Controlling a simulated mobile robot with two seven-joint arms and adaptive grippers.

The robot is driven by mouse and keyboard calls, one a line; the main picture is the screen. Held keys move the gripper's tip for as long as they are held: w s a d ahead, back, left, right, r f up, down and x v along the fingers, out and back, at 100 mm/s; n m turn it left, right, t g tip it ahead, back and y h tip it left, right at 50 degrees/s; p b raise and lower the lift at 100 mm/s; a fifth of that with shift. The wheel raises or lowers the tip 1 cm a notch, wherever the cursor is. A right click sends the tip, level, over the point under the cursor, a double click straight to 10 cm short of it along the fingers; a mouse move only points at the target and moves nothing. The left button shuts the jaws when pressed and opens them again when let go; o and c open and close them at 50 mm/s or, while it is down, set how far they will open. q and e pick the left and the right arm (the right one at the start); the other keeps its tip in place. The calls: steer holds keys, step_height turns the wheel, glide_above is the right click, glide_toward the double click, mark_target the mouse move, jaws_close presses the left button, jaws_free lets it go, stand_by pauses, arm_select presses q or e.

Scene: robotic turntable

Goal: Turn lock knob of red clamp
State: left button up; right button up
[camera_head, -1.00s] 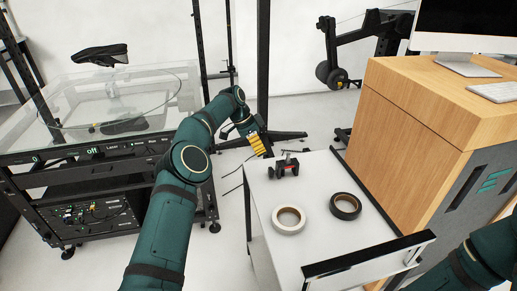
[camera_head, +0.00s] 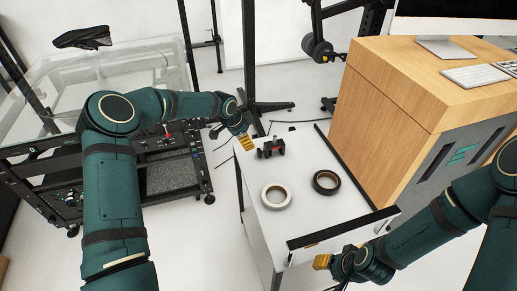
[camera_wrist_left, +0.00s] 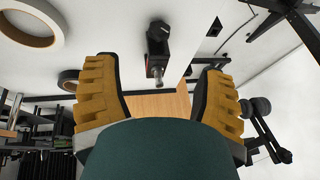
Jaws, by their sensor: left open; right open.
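The clamp (camera_head: 270,148), black with a little red, stands near the far end of the white cart top. In the left wrist view the clamp (camera_wrist_left: 156,48) shows a dark rounded knob (camera_wrist_left: 158,30), a small red patch and a silver pin. My left gripper (camera_head: 245,141) is open just left of the clamp, apart from it. In its wrist view the yellow ridged fingers (camera_wrist_left: 155,72) stand wide, with the clamp beyond and between their tips. My right gripper (camera_head: 322,262) is open, low near the cart's front rail.
A white tape roll (camera_head: 276,197) and a black tape roll (camera_head: 326,182) lie on the white cart (camera_head: 290,225). A black rail (camera_head: 340,232) edges its front. A wooden cabinet (camera_head: 390,100) stands close on the right. A glass-covered rack (camera_head: 60,90) stands left.

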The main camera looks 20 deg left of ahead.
mark_target(258, 152)
arm_select(q)
steer(key=b+x, duration=0.1)
steer(key=x, duration=1.2)
steer(key=shift+w+f, duration=0.15)
steer(key=shift+f, duration=0.25)
steer(key=c, duration=1.2)
